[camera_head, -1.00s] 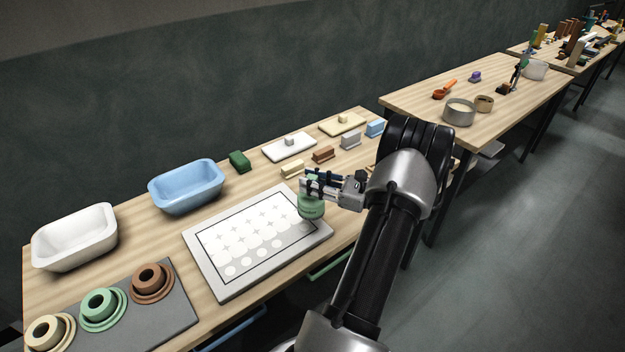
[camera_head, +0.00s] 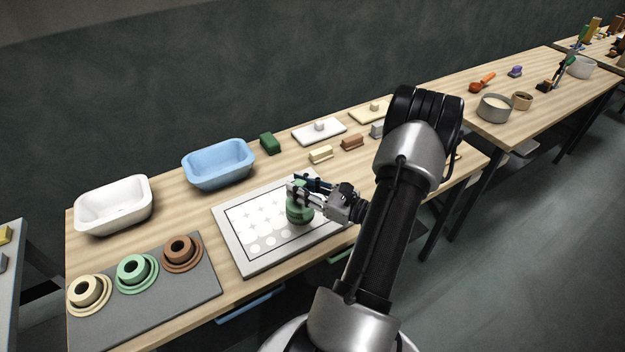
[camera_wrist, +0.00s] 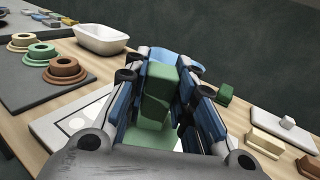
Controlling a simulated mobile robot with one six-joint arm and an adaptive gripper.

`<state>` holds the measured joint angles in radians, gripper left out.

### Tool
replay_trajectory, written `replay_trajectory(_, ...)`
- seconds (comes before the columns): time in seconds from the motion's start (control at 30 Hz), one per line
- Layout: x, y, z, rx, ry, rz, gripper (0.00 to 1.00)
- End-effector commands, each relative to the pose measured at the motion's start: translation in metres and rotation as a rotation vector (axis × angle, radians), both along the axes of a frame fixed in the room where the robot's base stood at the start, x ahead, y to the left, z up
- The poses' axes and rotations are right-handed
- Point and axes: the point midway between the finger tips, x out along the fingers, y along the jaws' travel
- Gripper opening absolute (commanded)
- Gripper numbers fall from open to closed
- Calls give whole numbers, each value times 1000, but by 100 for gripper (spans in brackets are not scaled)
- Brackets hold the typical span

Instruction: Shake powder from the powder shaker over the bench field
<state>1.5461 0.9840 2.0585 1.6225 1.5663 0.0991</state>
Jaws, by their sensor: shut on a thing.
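The green powder shaker (camera_head: 299,214) is held in my gripper (camera_head: 303,190), over the right part of the bench field. It looks roughly upright; I cannot tell whether it touches the board. The bench field (camera_head: 232,212) is a pale grey board with a dark outlined rectangle. White round patches and small star marks cover much of it; the shaker and gripper hide its right part. In the wrist view the shaker (camera_wrist: 158,95) sits between the blue-padded fingers of my gripper (camera_wrist: 165,85), its wider part low in the picture. Falling powder cannot be made out.
A white basin (camera_head: 113,205) and a blue basin (camera_head: 219,165) stand behind the board. Cream, green and brown rings with saucers sit on a grey mat (camera_head: 150,315) at front left. A green block (camera_head: 269,143) and several small blocks lie along the back.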

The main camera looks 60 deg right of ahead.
Motion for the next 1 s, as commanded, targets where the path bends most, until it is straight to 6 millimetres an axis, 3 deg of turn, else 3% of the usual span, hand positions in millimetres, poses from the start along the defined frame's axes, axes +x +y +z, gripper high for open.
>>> replay_trajectory(1.0,68,112,0,1,-1,5,0)
